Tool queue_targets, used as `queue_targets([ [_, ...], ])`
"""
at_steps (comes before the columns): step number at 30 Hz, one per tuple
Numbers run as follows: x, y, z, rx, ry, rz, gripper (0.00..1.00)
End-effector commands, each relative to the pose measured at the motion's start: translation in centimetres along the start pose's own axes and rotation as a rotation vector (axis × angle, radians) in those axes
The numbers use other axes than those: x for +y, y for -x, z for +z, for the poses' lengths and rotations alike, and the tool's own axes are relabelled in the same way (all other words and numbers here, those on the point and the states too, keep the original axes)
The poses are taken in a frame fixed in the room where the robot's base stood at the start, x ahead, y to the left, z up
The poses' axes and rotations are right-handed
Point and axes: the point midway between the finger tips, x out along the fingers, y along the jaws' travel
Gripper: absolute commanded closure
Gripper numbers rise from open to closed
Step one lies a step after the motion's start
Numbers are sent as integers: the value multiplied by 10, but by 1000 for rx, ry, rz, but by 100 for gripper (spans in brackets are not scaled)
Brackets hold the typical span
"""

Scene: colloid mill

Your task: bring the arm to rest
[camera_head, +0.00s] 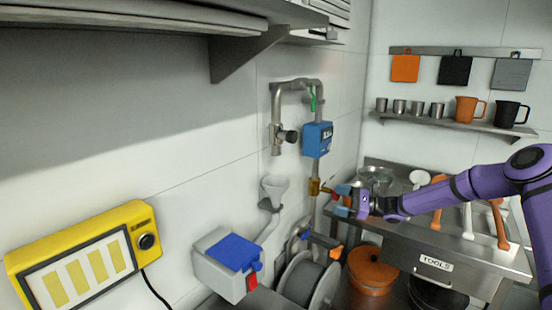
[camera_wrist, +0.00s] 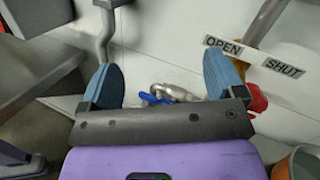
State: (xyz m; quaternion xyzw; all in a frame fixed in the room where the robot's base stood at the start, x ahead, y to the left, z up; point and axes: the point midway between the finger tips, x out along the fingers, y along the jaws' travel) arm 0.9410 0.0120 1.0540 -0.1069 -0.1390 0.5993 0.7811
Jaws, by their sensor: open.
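My purple arm reaches in from the right in the head view. My gripper (camera_head: 342,201) is close to the wall piping, beside a brass valve (camera_head: 315,187). In the wrist view my gripper (camera_wrist: 162,82) has its two blue fingers wide apart with nothing held between them. A pipe fitting with a blue lever (camera_wrist: 155,98) shows in the gap, behind the fingers. A red part (camera_wrist: 256,101) sits just right of the right finger, below a sign (camera_wrist: 255,56) reading OPEN and SHUT. I cannot tell whether the finger touches it.
A blue meter box (camera_head: 317,138) is on the pipe above my gripper. A steel counter (camera_head: 462,250) with tools stands under my forearm. An orange pot (camera_head: 372,270) is below. A blue-lidded mill housing (camera_head: 228,262) and yellow panel (camera_head: 85,260) are left. Open air lies above the counter.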

Motion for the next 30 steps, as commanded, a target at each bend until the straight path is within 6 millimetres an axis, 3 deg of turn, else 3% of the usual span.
queue_targets([
  [6,27,-19,39,106,125,180,12],
  [15,64,-30,87,245,294,405,12],
  [30,121,-16,169,471,570,730,12],
])
